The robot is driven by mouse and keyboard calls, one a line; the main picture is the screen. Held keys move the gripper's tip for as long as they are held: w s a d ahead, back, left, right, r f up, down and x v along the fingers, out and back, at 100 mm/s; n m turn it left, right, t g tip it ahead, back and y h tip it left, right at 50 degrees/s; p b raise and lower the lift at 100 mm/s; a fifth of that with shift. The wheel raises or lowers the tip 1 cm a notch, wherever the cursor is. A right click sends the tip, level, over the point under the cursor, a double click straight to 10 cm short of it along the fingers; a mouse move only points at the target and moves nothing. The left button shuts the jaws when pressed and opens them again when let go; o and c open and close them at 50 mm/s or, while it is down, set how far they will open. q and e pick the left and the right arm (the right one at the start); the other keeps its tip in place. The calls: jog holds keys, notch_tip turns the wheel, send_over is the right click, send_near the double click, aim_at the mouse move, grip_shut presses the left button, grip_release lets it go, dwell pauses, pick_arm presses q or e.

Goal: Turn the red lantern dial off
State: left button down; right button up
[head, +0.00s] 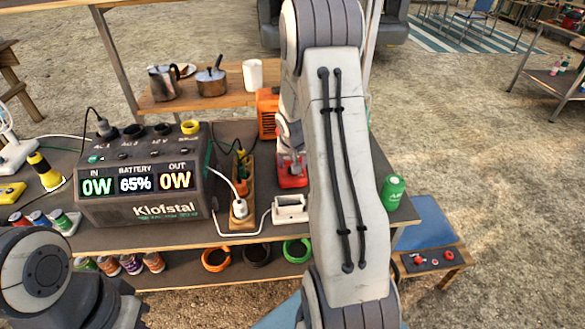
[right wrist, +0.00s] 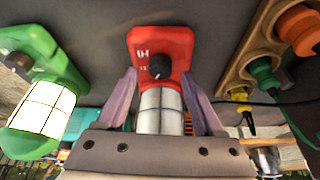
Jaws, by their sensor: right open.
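The red lantern (right wrist: 178,42) shows in the right wrist view, with a black round dial (right wrist: 159,67) on its face and a pale grey-white lamp part (right wrist: 161,112) below. In the head view only part of the red lantern (head: 291,178) shows beside my right arm. My right gripper (right wrist: 159,78) is open, its two fingers on either side of the dial and lamp part. I cannot tell whether a finger touches the dial. The dial's exact setting is too small to read. My left arm shows at the lower left of the head view; its gripper fingers are not visible.
A green lantern (right wrist: 40,105) glows on the left in the wrist view; a wooden plug strip (right wrist: 262,45) is on the right.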

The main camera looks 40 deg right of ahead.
jog(key=shift+x, duration=0.9)
grip_shut()
jog(key=shift+r+p, duration=0.15)
jog(key=shift+p, duration=0.25)
jog(key=n+y+p, duration=0.1)
jog(key=n+p, duration=0.1)
jog(key=p, duration=0.7)
jog(key=n+t+p, duration=0.1)
jog(key=n+p, duration=0.2)
jog(key=p, duration=0.6)
jog(key=shift+d+r+y, duration=0.15)
jog(key=shift+d+y, duration=0.05)
jog(key=shift+y, duration=0.2)
jog(key=shift+f+n+p, duration=0.2)
jog(key=shift+n+p, duration=0.4)
jog(key=shift+p, duration=0.35)
grip_release()
jog(key=shift+f, duration=0.1)
